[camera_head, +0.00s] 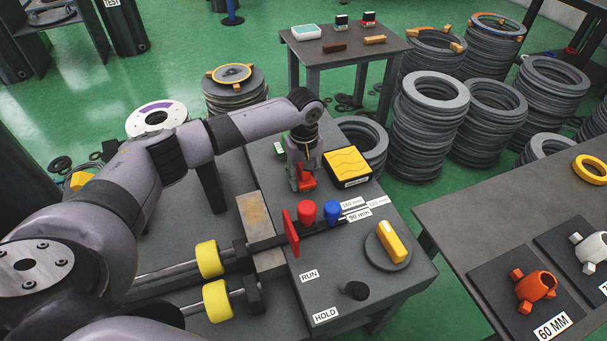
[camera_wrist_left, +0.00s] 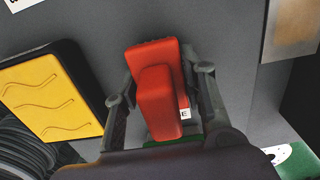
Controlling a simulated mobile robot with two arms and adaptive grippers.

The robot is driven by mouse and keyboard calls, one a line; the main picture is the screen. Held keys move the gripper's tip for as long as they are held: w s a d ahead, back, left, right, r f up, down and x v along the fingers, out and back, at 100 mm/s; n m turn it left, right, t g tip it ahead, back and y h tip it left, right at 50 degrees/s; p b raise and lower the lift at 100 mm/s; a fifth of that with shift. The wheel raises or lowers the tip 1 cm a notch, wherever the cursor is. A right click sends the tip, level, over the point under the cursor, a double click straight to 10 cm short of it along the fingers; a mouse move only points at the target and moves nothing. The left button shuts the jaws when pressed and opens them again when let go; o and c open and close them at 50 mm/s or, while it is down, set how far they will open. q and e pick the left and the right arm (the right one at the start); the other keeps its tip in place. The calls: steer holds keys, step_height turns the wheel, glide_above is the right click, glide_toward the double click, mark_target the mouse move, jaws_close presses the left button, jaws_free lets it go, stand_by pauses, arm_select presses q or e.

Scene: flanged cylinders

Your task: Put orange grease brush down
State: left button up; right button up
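The orange grease brush (camera_head: 306,178) shows as a red-orange block low over the grey workbench top, just left of the yellow pad. In the left wrist view the brush (camera_wrist_left: 160,90) lies between the two fingers, and the fingertips meet its sides. My left gripper (camera_head: 303,180) points down and is shut on it; it also shows in the left wrist view (camera_wrist_left: 157,62). I cannot tell whether the brush touches the bench. A green piece (camera_wrist_left: 165,140) shows partly behind the brush and gripper. My right gripper is out of view.
The yellow pad (camera_head: 347,163) in a black tray stands close right of the gripper. Red knob (camera_head: 306,212), blue knob (camera_head: 332,210) and yellow-handled dial (camera_head: 392,242) stand in front. Stacks of grey rings (camera_head: 430,125) stand behind. Another table (camera_head: 470,225) is at right.

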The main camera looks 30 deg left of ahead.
arm_select(q)
steer(key=o, duration=0.4)
steer(key=shift+r, duration=0.1)
steer(key=shift+r, duration=0.5)
step_height(320, 180, up, 10)
steer(key=p, duration=0.2)
steer(key=shift+f+p, duration=0.1)
steer(key=shift+p, duration=0.3)
steer(key=shift+r, duration=0.65)
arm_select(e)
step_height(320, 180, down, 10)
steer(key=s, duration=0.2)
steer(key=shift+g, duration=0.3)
